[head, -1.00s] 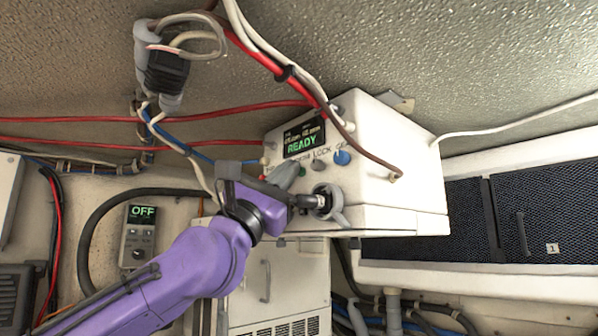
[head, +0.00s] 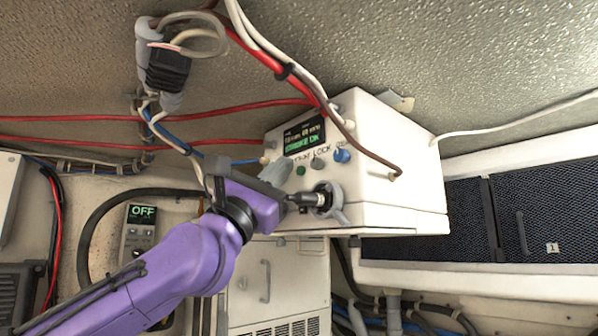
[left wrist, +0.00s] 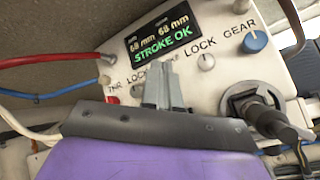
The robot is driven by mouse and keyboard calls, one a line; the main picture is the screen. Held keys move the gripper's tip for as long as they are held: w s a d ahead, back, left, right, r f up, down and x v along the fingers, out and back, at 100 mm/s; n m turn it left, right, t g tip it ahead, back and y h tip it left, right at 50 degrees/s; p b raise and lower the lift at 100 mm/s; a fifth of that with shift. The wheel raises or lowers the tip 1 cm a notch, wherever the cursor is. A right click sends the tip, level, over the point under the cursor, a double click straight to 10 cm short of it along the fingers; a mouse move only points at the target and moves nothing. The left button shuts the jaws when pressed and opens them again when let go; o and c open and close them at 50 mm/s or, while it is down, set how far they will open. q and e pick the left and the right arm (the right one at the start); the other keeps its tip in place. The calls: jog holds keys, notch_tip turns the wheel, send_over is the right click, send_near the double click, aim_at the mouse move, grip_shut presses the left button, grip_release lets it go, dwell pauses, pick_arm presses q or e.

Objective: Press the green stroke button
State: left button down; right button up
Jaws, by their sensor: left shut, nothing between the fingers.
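The green stroke button (head: 300,171) shows on the front of a white control box (head: 395,205), below its small display (head: 304,137). The display reads "STROKE OK" in green, and in the left wrist view the display (left wrist: 160,34) also shows "68 mm" twice. My left gripper (head: 284,168) is shut and empty, its tips just left of the button in the head view. In the left wrist view the closed fingers (left wrist: 165,87) cover the place of the button, so it is hidden there. I cannot tell the exact gap between tips and button. My right gripper is not in view.
A blue GEAR knob (head: 342,157) and a grey LOCK knob (head: 318,163) sit right of the button. A black connector (head: 318,199) juts out below. Red and white cables hang around the box. A small "OFF" panel (head: 138,232) is at lower left.

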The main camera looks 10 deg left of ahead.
pick_arm(q)
jog(key=s+a, duration=0.1)
jog(key=s, duration=0.1)
jog(key=s+a+b, duration=0.1)
jog(key=s+a, duration=0.1)
dwell(0.3)
jog(key=shift+w, duration=0.1)
dwell(0.6)
